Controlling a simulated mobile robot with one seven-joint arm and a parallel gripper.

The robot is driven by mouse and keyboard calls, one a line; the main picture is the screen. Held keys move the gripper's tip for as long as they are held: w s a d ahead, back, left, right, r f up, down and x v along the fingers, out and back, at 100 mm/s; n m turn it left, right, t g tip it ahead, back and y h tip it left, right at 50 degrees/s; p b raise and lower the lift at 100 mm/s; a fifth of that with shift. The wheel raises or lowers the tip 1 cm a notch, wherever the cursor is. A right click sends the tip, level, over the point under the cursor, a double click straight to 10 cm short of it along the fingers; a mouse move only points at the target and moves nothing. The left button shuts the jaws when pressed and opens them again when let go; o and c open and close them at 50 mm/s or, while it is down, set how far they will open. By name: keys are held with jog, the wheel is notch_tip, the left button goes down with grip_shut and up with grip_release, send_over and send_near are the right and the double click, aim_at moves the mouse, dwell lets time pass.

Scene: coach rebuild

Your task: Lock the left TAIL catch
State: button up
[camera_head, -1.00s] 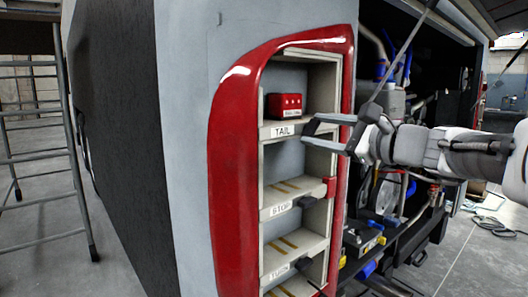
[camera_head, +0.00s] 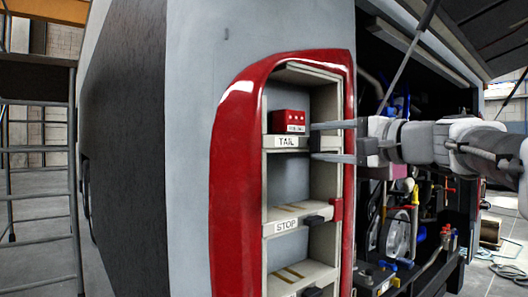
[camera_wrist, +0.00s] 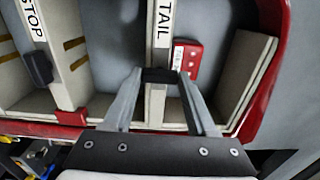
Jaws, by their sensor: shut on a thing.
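The TAIL shelf (camera_head: 273,142) is the upper shelf of a tall red-framed lamp housing (camera_head: 234,180), and its label also shows in the wrist view (camera_wrist: 163,25). A red block (camera_head: 290,121) sits on this shelf; it also shows in the wrist view (camera_wrist: 188,55). The small black TAIL catch (camera_head: 316,141) is at the shelf's front edge. My gripper (camera_head: 313,142) reaches in from the right, one finger above and one below the shelf edge. In the wrist view its fingertips (camera_wrist: 160,76) are shut on the black catch (camera_wrist: 160,75), partly hiding it.
The STOP shelf (camera_head: 275,226) below has its own black catch (camera_head: 314,219) and a red piece (camera_head: 335,208) at its right edge. The housing's right wall is close to my fingers. An open machinery bay is at right, a ladder (camera_head: 40,150) at left.

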dwell(0.6)
jog(key=o, duration=1.4)
jog(key=shift+c, duration=0.2)
jog(key=shift+s+d, duration=0.1)
jog(key=p+v, duration=0.2)
jog(key=v, duration=1.5)
